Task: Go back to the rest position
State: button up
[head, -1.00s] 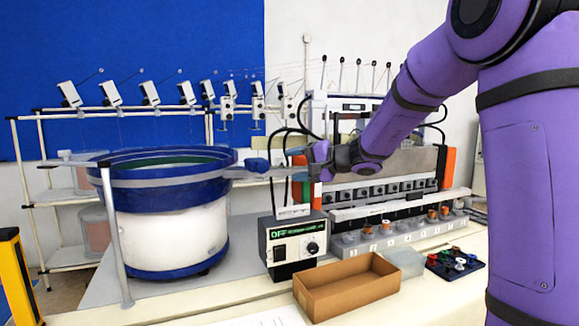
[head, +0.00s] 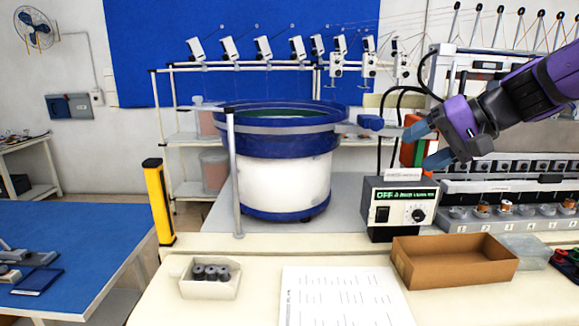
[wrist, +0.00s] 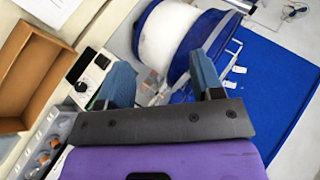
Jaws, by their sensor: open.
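My gripper (head: 428,147) is at the right of the head view, at the end of my purple arm. Its two blue fingers are apart with nothing between them. It hangs in the air above and slightly right of the controller box (head: 400,208), which has a green "OFF" display and a dial. In the wrist view my gripper (wrist: 160,82) also shows open fingers, with the white and blue bowl feeder (wrist: 172,40) beyond them. The bowl feeder (head: 285,180) stands left of my gripper in the head view, apart from it.
A cardboard box (head: 455,272) lies open and empty at the front right. A white tray (head: 210,290) of dark cylinders and a printed sheet (head: 340,298) lie on the bench. A yellow post (head: 158,200) stands at the left. The air above the front bench is free.

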jog(key=s+d+f+n+h, duration=0.1)
jog(key=s+d+h, duration=0.1)
jog(key=s, duration=0.4)
jog(key=s+d+f+n+h, duration=0.1)
jog(key=s+d+f+h, duration=0.1)
jog(key=s+h, duration=0.2)
jog(key=s+d+f+h, duration=0.1)
jog(key=s+d+h, duration=0.1)
jog(key=s, duration=0.8)
jog(key=shift+f+n+h, duration=0.35)
jog(key=shift+n+h, duration=0.05)
jog(key=shift+d, duration=0.1)
dwell(0.6)
